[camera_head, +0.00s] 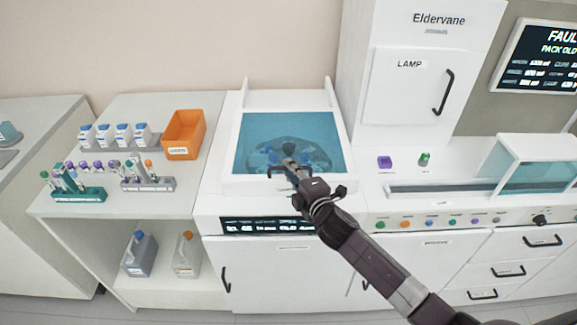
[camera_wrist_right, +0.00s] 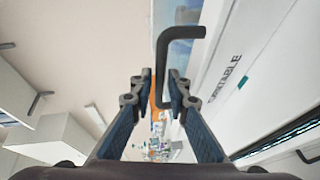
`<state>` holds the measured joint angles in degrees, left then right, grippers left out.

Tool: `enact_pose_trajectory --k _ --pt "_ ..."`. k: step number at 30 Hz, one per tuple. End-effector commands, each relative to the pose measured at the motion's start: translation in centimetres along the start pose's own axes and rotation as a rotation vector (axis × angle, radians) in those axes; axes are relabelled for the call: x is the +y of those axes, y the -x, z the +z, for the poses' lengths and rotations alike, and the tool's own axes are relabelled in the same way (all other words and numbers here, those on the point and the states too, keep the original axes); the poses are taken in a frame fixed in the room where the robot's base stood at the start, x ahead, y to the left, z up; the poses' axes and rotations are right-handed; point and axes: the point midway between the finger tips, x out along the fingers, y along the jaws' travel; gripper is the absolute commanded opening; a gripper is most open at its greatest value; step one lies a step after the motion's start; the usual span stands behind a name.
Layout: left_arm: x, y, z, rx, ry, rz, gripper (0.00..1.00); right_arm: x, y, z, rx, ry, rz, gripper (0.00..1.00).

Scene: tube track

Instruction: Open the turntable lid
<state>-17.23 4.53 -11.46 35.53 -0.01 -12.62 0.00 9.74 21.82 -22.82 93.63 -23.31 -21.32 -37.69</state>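The turntable lid (camera_head: 247,140) is a blue see-through panel in a white frame. It lies closed over the turntable, whose round dark shape shows blurred beneath. In the right wrist view a dark bent handle (camera_wrist_right: 162,62) stands out from the white front surface, beside lettering that reads in part "TABLE". My left gripper is not in view.
To the left, a bench (camera_head: 110,205) holds tube racks, white bottles and an orange bin (camera_head: 185,133). To the right stand the lamp cabinet (camera_head: 408,88), a row of colored buttons and a clear cover (camera_head: 540,165). White posts flank the lid's rear.

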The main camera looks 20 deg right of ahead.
Motion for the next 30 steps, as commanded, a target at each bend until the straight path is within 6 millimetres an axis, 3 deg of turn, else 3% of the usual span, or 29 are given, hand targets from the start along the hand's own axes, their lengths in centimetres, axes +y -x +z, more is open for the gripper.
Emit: enact_pose_trajectory --k 14,18,30 --pt "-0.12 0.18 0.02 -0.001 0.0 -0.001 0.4 -0.03 -1.12 -0.03 0.0 -0.001 -0.001 0.16" --pt "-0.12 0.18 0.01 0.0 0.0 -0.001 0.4 -0.02 -1.11 -0.02 0.0 -0.001 -0.001 0.0" --pt "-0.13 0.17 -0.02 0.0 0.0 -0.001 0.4 -0.05 -1.11 0.0 0.0 -0.001 -0.001 0.0"
